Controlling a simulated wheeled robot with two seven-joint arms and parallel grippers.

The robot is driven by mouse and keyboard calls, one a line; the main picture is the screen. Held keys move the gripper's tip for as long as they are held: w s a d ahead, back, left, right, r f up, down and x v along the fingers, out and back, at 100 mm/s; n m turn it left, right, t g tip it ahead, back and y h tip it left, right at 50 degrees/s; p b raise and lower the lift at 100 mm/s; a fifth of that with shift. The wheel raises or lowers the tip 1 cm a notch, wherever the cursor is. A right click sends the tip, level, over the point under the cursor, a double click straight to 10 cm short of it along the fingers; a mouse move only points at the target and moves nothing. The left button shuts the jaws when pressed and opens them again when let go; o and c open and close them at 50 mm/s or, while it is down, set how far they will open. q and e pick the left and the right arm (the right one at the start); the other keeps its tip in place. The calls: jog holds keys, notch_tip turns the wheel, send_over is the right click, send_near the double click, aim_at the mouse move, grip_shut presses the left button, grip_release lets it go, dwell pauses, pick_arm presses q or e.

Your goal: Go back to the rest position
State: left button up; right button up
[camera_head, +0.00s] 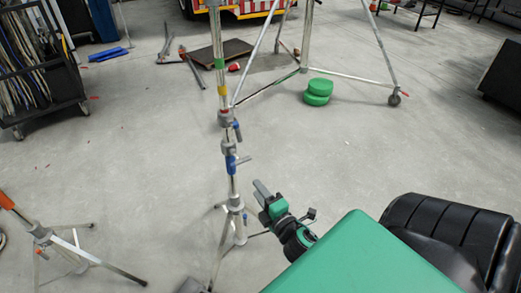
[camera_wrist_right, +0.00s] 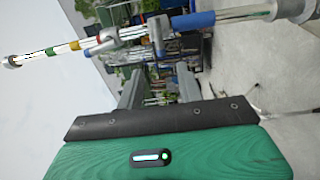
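My right gripper (camera_head: 263,192) is beside a chrome light stand (camera_head: 234,185), just to its right in the head view. In the right wrist view its two grey fingers (camera_wrist_right: 160,82) stand apart with nothing seen held between them. The stand's pole (camera_wrist_right: 235,15) runs across the top of that view, past the fingertips. The pole has blue-handled clamps and bands of green, yellow and red tape. I cannot tell whether the fingers touch the pole. My left gripper is not in view.
A low tripod (camera_head: 68,244) with an orange part stands at the lower left. A cart (camera_head: 42,65) is at the upper left. A wheeled tall stand (camera_head: 345,75) and green round pads (camera_head: 318,91) are farther back. The floor between is mostly clear.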

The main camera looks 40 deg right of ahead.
dwell(0.6)
